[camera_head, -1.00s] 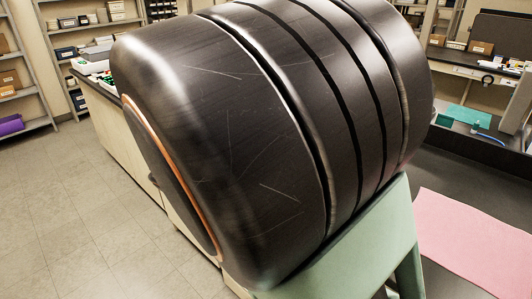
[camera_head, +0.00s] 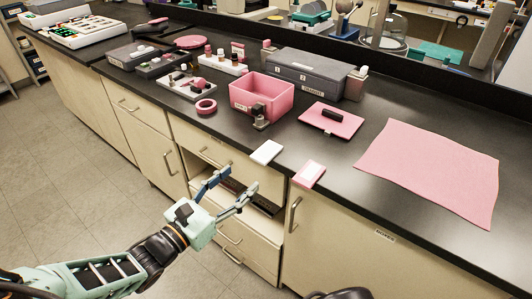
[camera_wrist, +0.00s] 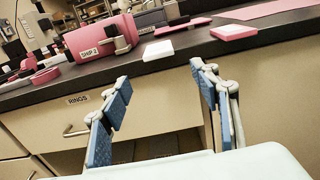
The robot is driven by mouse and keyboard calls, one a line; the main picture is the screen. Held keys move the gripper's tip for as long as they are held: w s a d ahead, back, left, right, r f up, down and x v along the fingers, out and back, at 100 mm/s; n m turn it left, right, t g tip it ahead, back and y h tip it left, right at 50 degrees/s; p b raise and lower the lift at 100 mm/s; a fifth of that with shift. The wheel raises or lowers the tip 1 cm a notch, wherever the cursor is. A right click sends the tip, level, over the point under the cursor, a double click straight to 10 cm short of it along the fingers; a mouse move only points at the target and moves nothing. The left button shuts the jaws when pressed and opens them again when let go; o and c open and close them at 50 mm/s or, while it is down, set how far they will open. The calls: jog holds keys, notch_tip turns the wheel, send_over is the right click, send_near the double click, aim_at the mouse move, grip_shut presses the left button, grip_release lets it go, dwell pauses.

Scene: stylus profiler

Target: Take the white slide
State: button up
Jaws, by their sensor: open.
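The white slide (camera_head: 267,152) is a small flat white piece lying at the front edge of the black counter.
A pink block with a whitish top (camera_head: 309,174) lies just right of the slide. A pink bin (camera_head: 262,95) stands behind it, with a small dark metal fixture (camera_head: 260,117) at its front. A pink sheet (camera_head: 432,170) covers the right counter. Drawers (camera_head: 205,150) are below the edge.

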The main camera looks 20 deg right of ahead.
aim_at(266, 153)
jog(key=x, duration=0.7)
jog(key=shift+w+d+r+b, duration=0.25)
jog(key=shift+d+r+b, duration=0.05)
jog(key=shift+r+b, duration=0.15)
jog(key=shift+c, duration=0.3)
jog(key=c, duration=1)
